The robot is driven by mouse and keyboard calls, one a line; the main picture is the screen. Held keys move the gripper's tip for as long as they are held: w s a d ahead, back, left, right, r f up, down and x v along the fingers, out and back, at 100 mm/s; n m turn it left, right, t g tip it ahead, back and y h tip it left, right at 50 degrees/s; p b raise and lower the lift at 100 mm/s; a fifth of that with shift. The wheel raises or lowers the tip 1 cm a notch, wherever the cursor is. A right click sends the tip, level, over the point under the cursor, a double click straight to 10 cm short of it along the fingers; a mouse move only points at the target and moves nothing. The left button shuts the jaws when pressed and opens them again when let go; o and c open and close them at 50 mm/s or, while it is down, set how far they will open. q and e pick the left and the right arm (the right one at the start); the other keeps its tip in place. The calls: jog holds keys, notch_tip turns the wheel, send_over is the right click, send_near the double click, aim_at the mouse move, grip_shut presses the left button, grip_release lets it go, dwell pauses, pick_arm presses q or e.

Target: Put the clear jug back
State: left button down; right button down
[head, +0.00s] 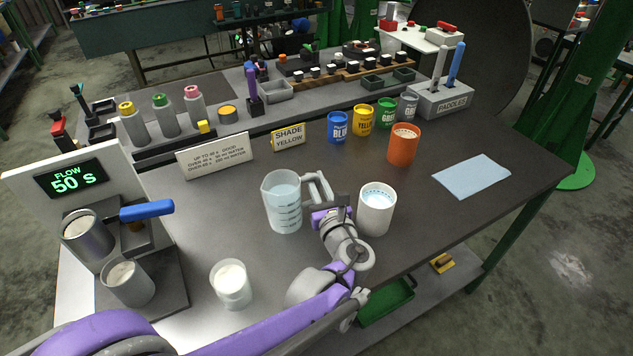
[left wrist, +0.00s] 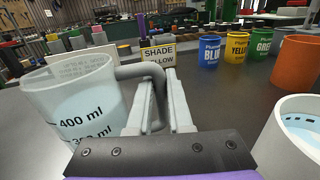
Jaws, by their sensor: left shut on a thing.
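The clear jug (head: 283,208) has measuring marks and pale liquid in it. It looks upright at the middle of the dark table (head: 330,165); I cannot tell whether its base touches the table. My left gripper (head: 318,195) is shut on the jug's grey handle, at the jug's right side. In the left wrist view the jug (left wrist: 78,105) shows a 400 ml mark, and the left gripper's fingers (left wrist: 158,108) close around the handle (left wrist: 150,72). My right gripper is not in view.
A white cup (head: 375,212) with liquid stands close right of my left gripper. A smaller cup (head: 231,285) stands front left, near the flow stand (head: 70,185). An orange cup (head: 403,145), coloured pots and signs stand behind. A blue cloth (head: 472,176) lies right.

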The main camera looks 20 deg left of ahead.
pick_arm(q)
jog(key=shift+f, duration=0.1)
jog(key=c, duration=0.8)
grip_release()
jog(key=shift+c, duration=0.2)
jog(key=shift+s+d, duration=0.15)
jog(key=v, duration=1.1)
jog(key=shift+s+d+p, duration=0.2)
jog(key=shift+s+p, duration=0.05)
jog(key=shift+p, duration=0.15)
